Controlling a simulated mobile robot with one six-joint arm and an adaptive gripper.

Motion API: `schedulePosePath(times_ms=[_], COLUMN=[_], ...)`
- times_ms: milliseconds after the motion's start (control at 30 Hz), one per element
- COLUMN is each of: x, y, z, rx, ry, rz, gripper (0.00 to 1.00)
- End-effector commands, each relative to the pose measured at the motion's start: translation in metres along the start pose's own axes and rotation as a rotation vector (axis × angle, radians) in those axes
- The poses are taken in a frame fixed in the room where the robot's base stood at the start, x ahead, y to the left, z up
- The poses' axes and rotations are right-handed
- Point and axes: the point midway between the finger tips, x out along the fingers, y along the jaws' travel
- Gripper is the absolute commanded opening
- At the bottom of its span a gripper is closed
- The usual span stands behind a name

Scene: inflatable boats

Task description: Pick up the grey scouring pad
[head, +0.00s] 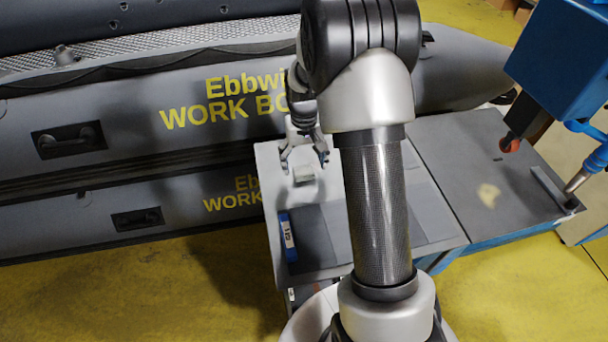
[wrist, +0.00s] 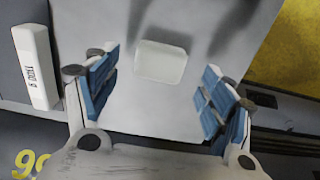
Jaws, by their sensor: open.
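The grey scouring pad shows as a small pale grey block with rounded corners (wrist: 161,61), lying flat on the grey tabletop. In the head view it is a small light block (head: 303,175) near the table's far left part. My gripper (head: 304,158) is open over it, fingers pointing down. In the wrist view my gripper (wrist: 160,76) has its blue-padded fingers on either side of the pad, with a gap on both sides. The pad lies between them, toward the fingertips, and no finger touches it. Its height below the fingertips is hard to tell.
A white block marked with dark print (wrist: 36,68) lies left of the fingers in the wrist view. Grey inflatable boats (head: 130,130) stand close behind. Blue equipment (head: 565,55) stands right.

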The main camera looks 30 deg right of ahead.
Motion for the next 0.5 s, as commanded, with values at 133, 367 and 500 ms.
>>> schedulePosePath(times_ms=[133, 367, 500], x=[0.023, 0.023, 0.023], y=[0.0, 0.0, 0.0], z=[0.0, 0.0, 0.0], rx=[0.0, 0.0, 0.0], ry=[-0.001, 0.001, 0.001], rz=[0.0, 0.0, 0.0], gripper=[0.75, 0.75, 0.66])
